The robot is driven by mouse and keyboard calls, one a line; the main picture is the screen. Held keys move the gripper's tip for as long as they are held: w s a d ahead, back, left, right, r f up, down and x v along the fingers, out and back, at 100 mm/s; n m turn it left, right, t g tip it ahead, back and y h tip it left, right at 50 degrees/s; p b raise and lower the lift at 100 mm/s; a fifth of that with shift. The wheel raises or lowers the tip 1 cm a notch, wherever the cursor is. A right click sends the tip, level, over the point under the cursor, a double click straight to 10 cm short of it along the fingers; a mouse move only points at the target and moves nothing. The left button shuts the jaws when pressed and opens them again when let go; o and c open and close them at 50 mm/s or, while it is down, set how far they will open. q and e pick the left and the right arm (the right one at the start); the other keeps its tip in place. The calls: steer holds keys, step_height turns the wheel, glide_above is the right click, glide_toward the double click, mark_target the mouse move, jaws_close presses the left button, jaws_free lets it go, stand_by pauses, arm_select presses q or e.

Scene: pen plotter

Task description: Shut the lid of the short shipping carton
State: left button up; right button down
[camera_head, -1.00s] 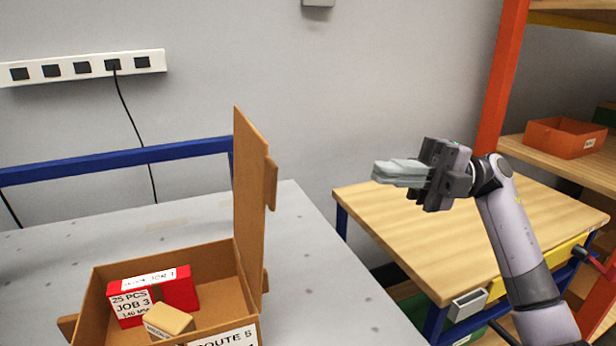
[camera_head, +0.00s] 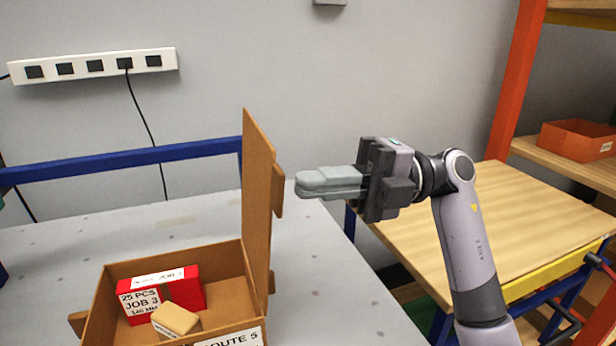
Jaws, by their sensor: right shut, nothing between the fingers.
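The short shipping carton (camera_head: 222,338) stands open on the grey table at the lower left. Its lid (camera_head: 257,200) stands upright on the carton's right side, with a small flap on its outer edge. Inside the carton are a red box (camera_head: 186,292) with a white label and a small tan block (camera_head: 176,319). My right gripper (camera_head: 299,184) is shut and empty, to the right of the lid's upper part. Its fingers point left toward the lid; I cannot tell the exact gap in depth. My left gripper is not in view.
The grey table (camera_head: 330,300) is clear to the right of the carton. A blue rail (camera_head: 120,160) runs behind it. A wooden-topped bench (camera_head: 520,215) and a shelf with an orange bin (camera_head: 575,140) stand at the right. A power strip (camera_head: 95,66) hangs on the wall.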

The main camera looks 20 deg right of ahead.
steer(key=shift+a, duration=0.75)
steer(key=shift+r, duration=0.1)
